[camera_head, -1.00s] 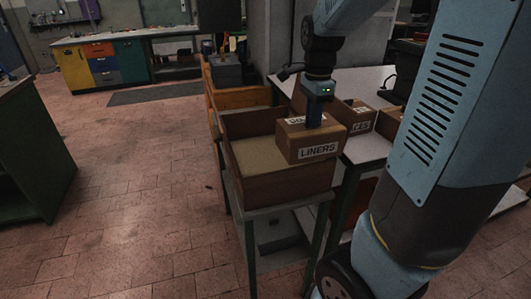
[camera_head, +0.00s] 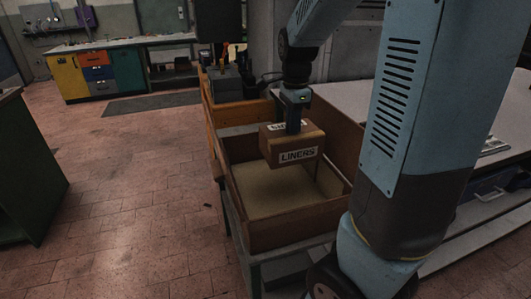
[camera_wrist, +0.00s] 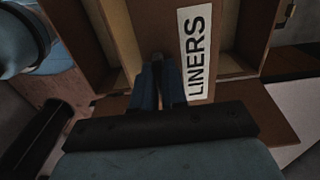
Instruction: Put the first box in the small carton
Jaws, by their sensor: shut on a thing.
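A brown box labelled LINERS (camera_head: 297,155) hangs in my gripper (camera_head: 293,125), which is shut on its top. In the wrist view the gripper fingers (camera_wrist: 158,78) pinch the box (camera_wrist: 155,28), and its label lies just right of them. An open brown carton (camera_head: 292,226) stands below on a grey-topped stand. The box is over the carton's back right part, near the level of its rim or above; the exact height is hard to tell. The carton's visible floor is bare and tan.
A white table (camera_head: 350,101) stands right of the carton, partly behind my arm. A wooden crate (camera_head: 228,113) and a dark grey object (camera_head: 225,79) are behind the carton.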

